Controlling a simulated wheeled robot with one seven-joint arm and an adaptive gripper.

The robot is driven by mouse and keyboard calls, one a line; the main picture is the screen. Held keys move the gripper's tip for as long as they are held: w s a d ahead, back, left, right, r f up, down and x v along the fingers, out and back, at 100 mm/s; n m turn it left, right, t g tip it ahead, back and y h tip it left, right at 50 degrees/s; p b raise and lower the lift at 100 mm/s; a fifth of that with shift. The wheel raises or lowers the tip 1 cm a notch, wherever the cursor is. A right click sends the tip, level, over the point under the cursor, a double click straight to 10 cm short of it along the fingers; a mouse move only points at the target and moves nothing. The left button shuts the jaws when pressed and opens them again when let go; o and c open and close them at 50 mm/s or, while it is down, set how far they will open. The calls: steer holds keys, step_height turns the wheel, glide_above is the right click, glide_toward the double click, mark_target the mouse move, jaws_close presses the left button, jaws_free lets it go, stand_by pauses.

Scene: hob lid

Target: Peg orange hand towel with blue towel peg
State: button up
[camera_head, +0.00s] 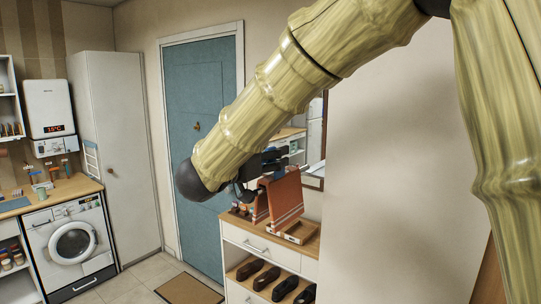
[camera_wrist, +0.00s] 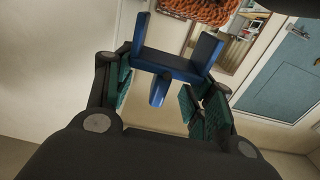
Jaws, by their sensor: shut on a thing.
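The orange hand towel (camera_head: 285,196) has pale stripes near its lower edge and hangs folded over a stand on the shoe cabinet. Its textured weave shows at the top of the wrist view (camera_wrist: 203,8). The blue towel peg (camera_wrist: 165,64) is between my fingers, its two prongs pointing toward the towel side of the wrist view. My gripper (camera_wrist: 160,92) is shut on the peg. In the head view my gripper (camera_head: 256,172) is at the towel's upper left, partly hidden by my arm. I cannot tell whether the peg touches the towel.
The shoe cabinet (camera_head: 240,240) has a wooden top with a small wooden tray (camera_head: 299,232) and dark shoes below. A blue door (camera_head: 195,130) stands behind. A bare wall (camera_head: 395,190) is close on the right. A washing machine (camera_head: 70,240) stands at left.

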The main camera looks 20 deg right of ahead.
mark_target(270, 148)
steer(key=shift+f+b, duration=0.35)
steer(key=shift+f, duration=0.45)
stand_by(0.4)
steer(key=o, duration=0.8)
steer(key=shift+o, duration=0.2)
steer(key=shift+r+p, duration=1.6)
steer(key=shift+r, duration=0.75)
steer(key=shift+r, duration=1.2)
